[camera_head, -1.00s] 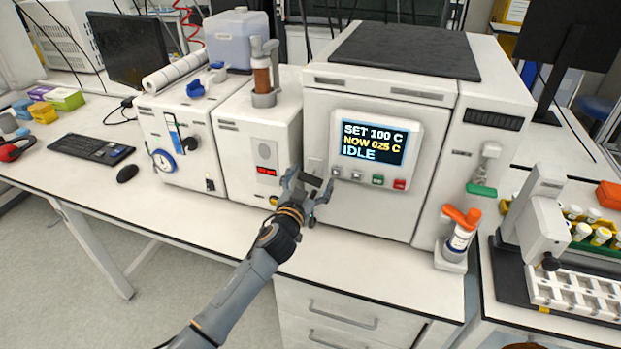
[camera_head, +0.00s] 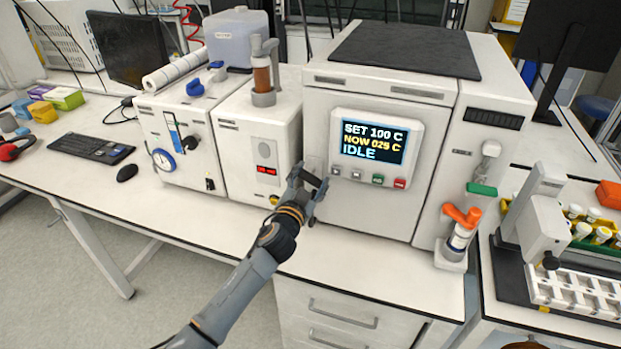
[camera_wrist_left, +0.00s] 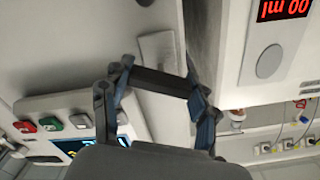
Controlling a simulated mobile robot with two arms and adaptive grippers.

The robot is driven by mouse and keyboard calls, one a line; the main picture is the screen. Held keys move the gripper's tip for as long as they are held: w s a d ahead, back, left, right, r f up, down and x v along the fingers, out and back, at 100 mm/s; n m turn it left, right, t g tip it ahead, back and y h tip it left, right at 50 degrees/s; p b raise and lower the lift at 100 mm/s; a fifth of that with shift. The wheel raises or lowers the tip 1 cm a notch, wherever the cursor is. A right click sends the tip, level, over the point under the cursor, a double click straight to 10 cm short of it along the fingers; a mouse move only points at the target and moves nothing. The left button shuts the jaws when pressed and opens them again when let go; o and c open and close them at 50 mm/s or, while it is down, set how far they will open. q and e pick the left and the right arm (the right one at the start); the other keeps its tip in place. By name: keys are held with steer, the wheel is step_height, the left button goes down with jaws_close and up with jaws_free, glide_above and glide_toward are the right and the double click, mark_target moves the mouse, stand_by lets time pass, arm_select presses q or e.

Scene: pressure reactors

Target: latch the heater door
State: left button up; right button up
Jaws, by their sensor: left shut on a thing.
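The heater (camera_head: 400,75) is a large white box with a dark top mat. Its screen (camera_head: 374,150) reads SET 100 C, NOW 025 C, IDLE. The front door (camera_head: 370,213) looks flush with the body. At its left edge is a small grey latch plate, which shows in the wrist view (camera_wrist_left: 157,48), with a dark handle bar (camera_wrist_left: 160,83). My left gripper (camera_head: 310,183) is at that left edge, shut on the bar. In the wrist view its two fingers (camera_wrist_left: 158,92) stand either side of the bar. The fingers partly hide the latch in the head view. My right gripper is not in view.
A white dosing unit (camera_head: 262,150) with a red readout stands close left of the heater. Coloured buttons (camera_head: 378,179) sit under the screen. The bench front (camera_head: 370,268) below the door is clear.

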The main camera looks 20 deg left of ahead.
arm_select(q)
steer(key=m, duration=1.2)
steer(key=shift+d+f+m, duration=0.1)
steer(key=shift+m, duration=0.2)
stand_by(0.4)
steer(key=o, duration=1.2)
steer(key=shift+c, duration=0.2)
steer(key=s, duration=1.2)
steer(key=shift+a, duration=0.25)
